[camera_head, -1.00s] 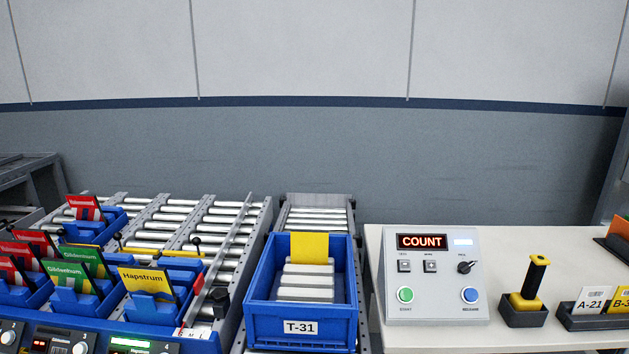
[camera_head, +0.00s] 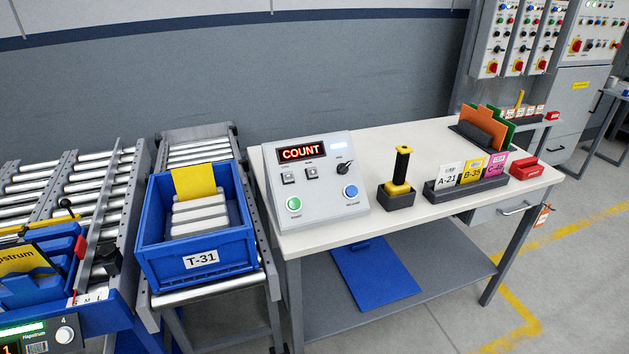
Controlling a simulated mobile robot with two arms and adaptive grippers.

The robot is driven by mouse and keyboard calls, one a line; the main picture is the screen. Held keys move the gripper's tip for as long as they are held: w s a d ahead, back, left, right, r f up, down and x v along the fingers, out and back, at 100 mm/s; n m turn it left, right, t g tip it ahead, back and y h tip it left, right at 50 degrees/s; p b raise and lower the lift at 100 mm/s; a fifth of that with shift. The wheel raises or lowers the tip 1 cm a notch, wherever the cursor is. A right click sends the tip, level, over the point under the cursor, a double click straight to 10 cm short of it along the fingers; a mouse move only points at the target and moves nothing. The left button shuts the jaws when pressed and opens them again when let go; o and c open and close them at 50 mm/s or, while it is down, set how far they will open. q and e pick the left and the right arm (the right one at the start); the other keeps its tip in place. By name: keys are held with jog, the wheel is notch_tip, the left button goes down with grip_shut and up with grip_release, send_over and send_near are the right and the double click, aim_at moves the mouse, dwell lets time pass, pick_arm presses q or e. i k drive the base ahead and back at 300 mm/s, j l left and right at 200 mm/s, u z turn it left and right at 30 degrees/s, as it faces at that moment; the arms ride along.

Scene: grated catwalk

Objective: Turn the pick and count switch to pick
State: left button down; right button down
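The control box (camera_head: 316,186) stands on the left end of the white table. Its red lit display (camera_head: 302,153) reads COUNT. A black rotary switch (camera_head: 343,168) sits at the right of its panel, below a small white lit window; its label is too small to read. Two small square switches are left of it. A green button (camera_head: 294,204) is at lower left and a blue button (camera_head: 351,191) at lower right. Neither of my grippers is in view.
A blue tote (camera_head: 198,228) marked T-31 stands on rollers left of the table (camera_head: 410,145). A black and yellow handled tool (camera_head: 400,175) stands in a holder right of the box. Beyond it are a card rack (camera_head: 467,187) and a red stapler-like item (camera_head: 526,168).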

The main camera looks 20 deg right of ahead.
aim_at(342, 168)
jog(key=i+z, duration=0.15)
jog(key=z, duration=0.55)
